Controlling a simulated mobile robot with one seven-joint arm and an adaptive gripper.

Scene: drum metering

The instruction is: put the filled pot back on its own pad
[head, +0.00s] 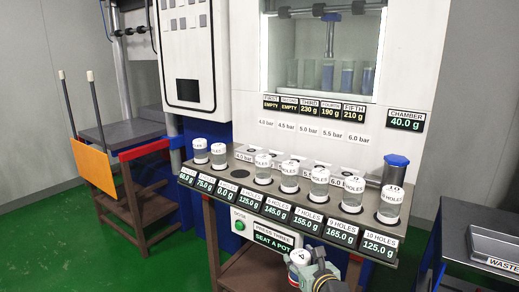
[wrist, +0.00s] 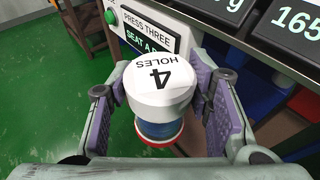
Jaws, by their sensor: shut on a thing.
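The pot (wrist: 158,90) has a white lid reading "4 HOLES", a clear body that looks bluish inside, and a red ring near its bottom. My gripper (wrist: 160,112) is shut around it, and the pot looks roughly upright. In the head view the pot (head: 298,257) and my gripper (head: 312,268) are at the bottom centre, in front of and below the shelf. The bare dark pad (head: 240,173) lies in the shelf's pot row, between the second and third standing pots. The sign before it reads 0.0 g (head: 227,192).
Several white-lidded pots (head: 263,168) stand along the sloped shelf, with weight signs in front. A blue-topped cylinder (head: 396,170) stands behind its right end. A panel (head: 272,238) reads "SEAT A POT". The chamber sign (head: 405,121) reads 40.0 g. A waste tray (head: 495,245) is at right.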

